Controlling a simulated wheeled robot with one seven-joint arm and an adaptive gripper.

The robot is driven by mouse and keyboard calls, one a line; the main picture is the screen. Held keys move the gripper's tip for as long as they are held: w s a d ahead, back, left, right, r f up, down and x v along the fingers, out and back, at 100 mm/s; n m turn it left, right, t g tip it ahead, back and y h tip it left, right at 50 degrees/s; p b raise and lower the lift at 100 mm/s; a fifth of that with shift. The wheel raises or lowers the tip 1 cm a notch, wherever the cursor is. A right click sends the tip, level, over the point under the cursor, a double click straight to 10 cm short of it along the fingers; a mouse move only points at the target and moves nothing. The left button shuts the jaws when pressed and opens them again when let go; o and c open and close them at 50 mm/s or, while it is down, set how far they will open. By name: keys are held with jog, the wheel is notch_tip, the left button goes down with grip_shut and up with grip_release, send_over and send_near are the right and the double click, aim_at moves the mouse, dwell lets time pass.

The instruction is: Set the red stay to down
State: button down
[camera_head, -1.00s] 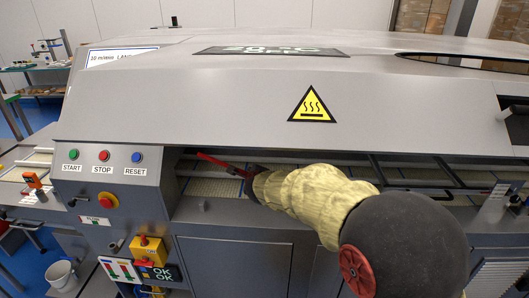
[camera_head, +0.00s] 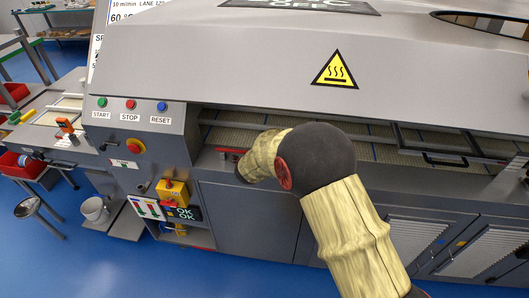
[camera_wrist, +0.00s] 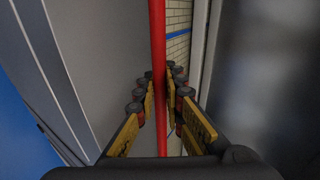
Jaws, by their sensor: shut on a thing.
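The red stay (camera_head: 228,150) is a thin red bar at the left end of the long opening under the grey hood. In the head view it lies nearly level at the opening's lower edge, and my arm hides its right part. In the wrist view the red stay (camera_wrist: 158,30) runs as a straight rod between the finger pads. My gripper (camera_wrist: 161,88) is shut on the stay. In the head view my gripper (camera_head: 240,157) is mostly hidden behind my own wrist.
The grey hood (camera_head: 250,65) with a yellow heat sign (camera_head: 335,71) hangs above the opening. A button panel (camera_head: 131,111) stands close at left. A black handle frame (camera_head: 430,145) sits at right in the opening. Blue floor (camera_head: 150,270) is clear in front.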

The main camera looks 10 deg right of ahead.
jog(key=shift+s+f, duration=0.15)
jog(key=shift+f, duration=0.25)
jog(key=c, duration=2.2)
grip_release()
jog(key=shift+f, duration=0.1)
jog(key=o, duration=0.3)
jog(key=shift+r, duration=0.2)
jog(key=shift+a+r, duration=0.1)
jog(key=shift+r, duration=0.1)
jog(key=v, duration=1.1)
jog(key=shift+s+r, duration=0.1)
jog(key=shift+s, duration=0.15)
